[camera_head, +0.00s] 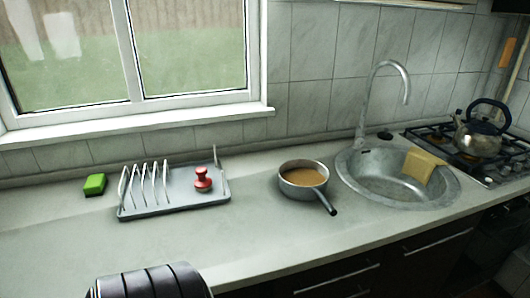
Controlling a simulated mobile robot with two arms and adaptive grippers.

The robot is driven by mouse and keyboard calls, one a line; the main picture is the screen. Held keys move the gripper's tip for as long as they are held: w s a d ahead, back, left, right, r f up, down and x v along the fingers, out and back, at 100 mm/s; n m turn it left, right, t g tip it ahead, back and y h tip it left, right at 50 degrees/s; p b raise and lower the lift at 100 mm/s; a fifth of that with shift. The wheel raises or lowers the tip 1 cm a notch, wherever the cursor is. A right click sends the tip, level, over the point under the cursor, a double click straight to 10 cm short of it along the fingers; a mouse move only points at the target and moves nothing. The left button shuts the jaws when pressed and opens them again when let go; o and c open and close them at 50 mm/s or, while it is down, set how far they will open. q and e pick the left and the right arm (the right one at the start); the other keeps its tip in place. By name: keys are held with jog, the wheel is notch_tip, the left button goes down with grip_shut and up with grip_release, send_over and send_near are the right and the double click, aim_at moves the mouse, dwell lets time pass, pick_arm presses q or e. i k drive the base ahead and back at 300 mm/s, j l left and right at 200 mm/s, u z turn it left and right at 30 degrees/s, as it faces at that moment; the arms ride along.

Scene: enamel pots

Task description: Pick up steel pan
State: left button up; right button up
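The steel pan (287,187) stands upright on the countertop between the dish rack and the sink. It holds something brown. Its dark handle (325,204) points toward the front right, near the counter's front edge. Neither my left nor my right gripper shows clearly. A dark ribbed part (150,283) comes in at the bottom left, in front of the counter and well away from the pan; it may be mine, but no fingers show on it.
A grey dish rack (170,201) with a red knobbed item (203,179) stands left of the pan. A green sponge (95,184) lies farther left. The sink (358,187) with a yellow cloth (421,166) and the stove with a kettle (478,139) are at right. The front-left counter is bare.

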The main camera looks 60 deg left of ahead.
aim_at(300, 180)
jog(key=u, duration=1.55)
jog(key=i+l+z, duration=0.35)
jog(key=z, duration=0.2)
jog(key=k+j+z, duration=0.1)
jog(key=k, duration=0.25)
jog(key=k+j+z, duration=0.1)
jog(key=k+j, duration=0.2)
jog(key=k, duration=0.1)
